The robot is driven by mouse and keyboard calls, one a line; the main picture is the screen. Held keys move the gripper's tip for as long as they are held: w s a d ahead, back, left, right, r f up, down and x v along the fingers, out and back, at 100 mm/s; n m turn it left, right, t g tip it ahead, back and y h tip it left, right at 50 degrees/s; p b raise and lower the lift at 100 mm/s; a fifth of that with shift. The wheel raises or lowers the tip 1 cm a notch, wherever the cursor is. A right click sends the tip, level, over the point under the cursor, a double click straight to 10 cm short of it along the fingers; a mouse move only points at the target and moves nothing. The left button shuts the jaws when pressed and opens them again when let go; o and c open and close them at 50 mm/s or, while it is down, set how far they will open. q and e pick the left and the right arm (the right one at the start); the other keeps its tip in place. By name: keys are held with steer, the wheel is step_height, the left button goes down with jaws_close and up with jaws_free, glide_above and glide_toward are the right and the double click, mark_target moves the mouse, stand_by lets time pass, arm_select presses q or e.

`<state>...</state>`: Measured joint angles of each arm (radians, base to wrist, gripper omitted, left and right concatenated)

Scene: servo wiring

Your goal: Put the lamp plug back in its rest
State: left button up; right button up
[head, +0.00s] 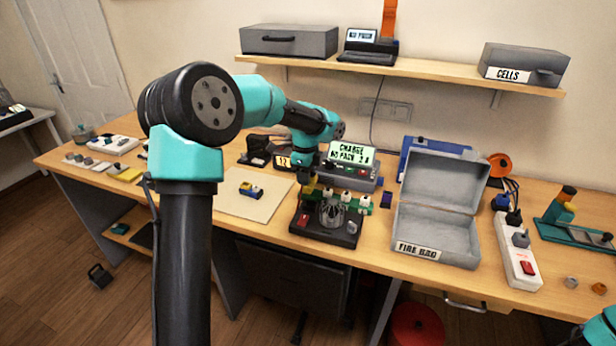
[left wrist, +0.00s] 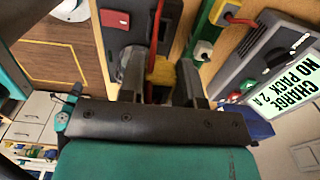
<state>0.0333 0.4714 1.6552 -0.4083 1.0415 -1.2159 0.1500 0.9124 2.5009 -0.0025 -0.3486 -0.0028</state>
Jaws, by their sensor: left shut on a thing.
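My left gripper (head: 308,188) is shut on a small yellow piece, which shows between the fingers in the left wrist view (left wrist: 161,70). The piece may be the lamp plug; most of it is hidden by the fingers. The gripper is low over the back left of a black box (head: 325,228) with a red switch and a round wire-caged part. A green strip (head: 358,200) with several white plugs stands just right of the gripper. I cannot tell which holder is the plug's rest. My right gripper is out of view.
An open grey fire bag box (head: 432,215) is to the right, with a white power strip (head: 518,260) beyond. A pale mat (head: 255,205) with a small blue-yellow part lies left.

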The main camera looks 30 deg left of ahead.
arm_select(q)
steer(key=shift+f, duration=2.9)
steer(key=shift+f, duration=1.35)
steer(key=o, duration=1)
step_height(320, 180, up, 17)
steer(key=shift+r, duration=0.2)
steer(key=shift+f, duration=0.1)
stand_by(0.5)
